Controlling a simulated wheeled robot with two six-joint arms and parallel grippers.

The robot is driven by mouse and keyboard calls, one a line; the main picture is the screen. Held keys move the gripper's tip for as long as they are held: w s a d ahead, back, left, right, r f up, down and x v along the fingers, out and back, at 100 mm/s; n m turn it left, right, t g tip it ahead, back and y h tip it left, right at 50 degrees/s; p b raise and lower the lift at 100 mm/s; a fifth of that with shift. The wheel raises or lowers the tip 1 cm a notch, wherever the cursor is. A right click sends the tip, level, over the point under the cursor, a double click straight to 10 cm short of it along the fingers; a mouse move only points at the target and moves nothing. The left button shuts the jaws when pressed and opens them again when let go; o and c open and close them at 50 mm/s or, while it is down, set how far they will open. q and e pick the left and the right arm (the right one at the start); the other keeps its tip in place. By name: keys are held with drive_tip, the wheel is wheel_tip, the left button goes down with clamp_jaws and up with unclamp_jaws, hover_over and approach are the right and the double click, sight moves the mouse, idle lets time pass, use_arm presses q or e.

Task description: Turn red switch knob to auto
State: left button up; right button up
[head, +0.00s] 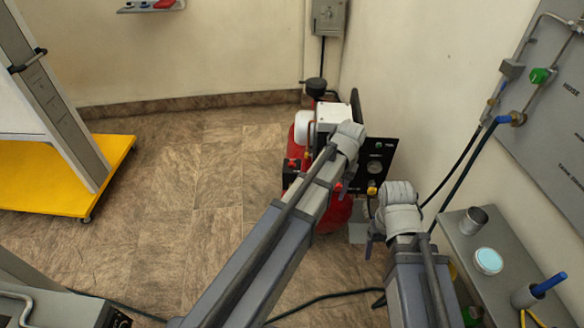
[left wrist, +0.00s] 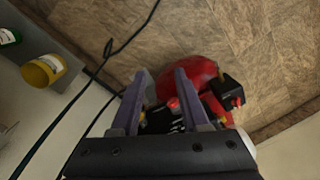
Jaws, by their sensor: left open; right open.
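A red compressor with a white motor housing (head: 310,122) stands by the corner of the room, partly behind my left arm. Its black panel (head: 376,160) carries a gauge. A small red part, perhaps the switch knob (left wrist: 173,102), shows between the fingers of my left gripper (left wrist: 163,78) in the left wrist view, and I cannot read any marking on it. My left gripper (head: 349,137) is open, over the compressor in the head view; contact cannot be told. My right gripper (head: 398,200) is open and empty, right of the compressor.
A grey bench (head: 510,270) at the right holds a metal cup (head: 474,221), a round light-blue-topped item (head: 488,261) and a blue-handled tool (head: 549,285). Hoses hang along the wall and cross the floor. A yellow platform (head: 95,180) stands left; the floor between is clear.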

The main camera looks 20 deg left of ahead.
use_arm(q)
drive_tip(key=w+a+f+n+b, duration=0.1)
drive_tip(key=w+a+f+b, duration=0.15)
drive_tip(key=w+a, duration=0.4)
drive_tip(key=w+a+f+n+b, duration=0.2)
drive_tip(key=w+a+f, duration=0.2)
drive_tip(key=w, duration=0.5)
drive_tip(key=n+b, duration=0.2)
drive_tip(key=b, duration=0.1)
hover_over(292, 162)
wheel_tip(292, 162, down, 3)
drive_tip(key=shift+w+f+h, duration=0.1)
drive_tip(key=shift+w+h, duration=0.05)
drive_tip(key=shift+h, duration=0.25)
drive_tip(key=shift+a, duration=0.15)
wheel_tip(292, 162, down, 8)
drive_tip(key=b, duration=0.7)
use_arm(e)
wheel_tip(292, 162, down, 17)
drive_tip(key=shift+f, duration=0.2)
use_arm(q)
drive_tip(key=shift+r, duration=0.2)
clamp_jaws()
